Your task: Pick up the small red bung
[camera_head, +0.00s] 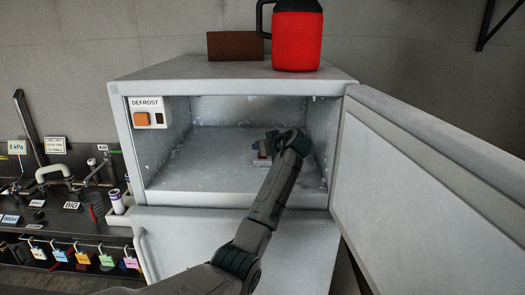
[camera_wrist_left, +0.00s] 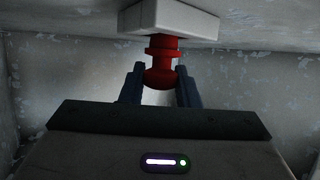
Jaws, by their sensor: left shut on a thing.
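The small red bung (camera_wrist_left: 163,64) is a ribbed red plug between the two finger tips of my left gripper (camera_wrist_left: 160,88) in the left wrist view. The gripper is shut on it. The bung's other end meets a pale block (camera_wrist_left: 170,18); whether it is seated in the block or only touching cannot be told. In the head view my left gripper (camera_head: 267,148) reaches into the open frosted freezer compartment (camera_head: 215,175), low over its floor, with the pale block (camera_head: 259,163) just below. The bung is mostly hidden there. My right gripper is not in view.
The freezer door (camera_head: 430,190) stands open on the right. A defrost panel (camera_head: 148,112) is at the compartment's left front. A red jug (camera_head: 297,40) and a brown box (camera_head: 235,46) stand on top.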

